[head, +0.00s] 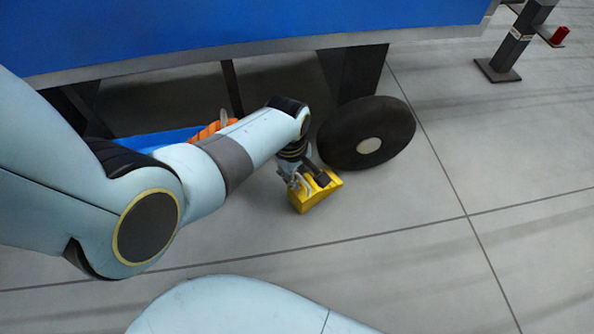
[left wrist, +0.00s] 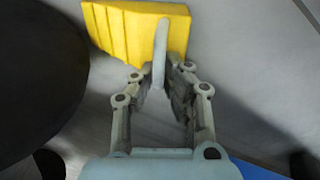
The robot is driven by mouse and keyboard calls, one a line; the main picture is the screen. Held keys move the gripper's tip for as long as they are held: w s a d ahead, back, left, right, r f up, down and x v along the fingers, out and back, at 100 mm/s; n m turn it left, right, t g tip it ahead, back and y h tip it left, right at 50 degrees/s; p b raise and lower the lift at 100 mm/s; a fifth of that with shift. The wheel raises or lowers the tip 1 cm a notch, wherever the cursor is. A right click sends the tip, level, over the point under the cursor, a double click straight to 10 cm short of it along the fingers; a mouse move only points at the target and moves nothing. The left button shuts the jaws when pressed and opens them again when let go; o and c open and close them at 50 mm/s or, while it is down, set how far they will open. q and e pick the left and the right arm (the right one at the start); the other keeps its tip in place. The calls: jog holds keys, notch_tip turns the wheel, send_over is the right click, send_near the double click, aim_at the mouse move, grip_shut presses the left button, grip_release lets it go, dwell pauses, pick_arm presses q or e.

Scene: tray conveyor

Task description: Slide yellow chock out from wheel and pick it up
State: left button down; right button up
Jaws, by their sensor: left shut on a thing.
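The yellow chock (head: 306,203) sits on the floor beside the black wheel (head: 368,132), at its lower left in the head view. In the left wrist view the chock (left wrist: 125,30) is at the top, with ridges on its left side, close to the dark wheel (left wrist: 35,80). I cannot tell whether they touch. My left gripper (head: 307,183) is shut on the chock; a pale upright bar stands between its fingertips (left wrist: 160,75) in the wrist view. The fingers and arm hide part of the chock. My right gripper is not in view.
The blue cart body (head: 250,30) hangs over the wheel, with dark legs beneath. An orange item (head: 212,130) and a blue item (head: 165,140) lie behind my left arm. A dark post (head: 512,45) stands at the upper right. The grey floor at right is clear.

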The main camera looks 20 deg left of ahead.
pick_arm(q)
jog(key=shift+s+d, duration=0.1)
jog(key=shift+d, duration=0.05)
jog(key=c, duration=1.3)
grip_release()
jog(key=shift+c, duration=0.2)
notch_tip(320, 180, up, 12)
jog(key=s, duration=0.1)
jog(key=shift+a, duration=0.3)
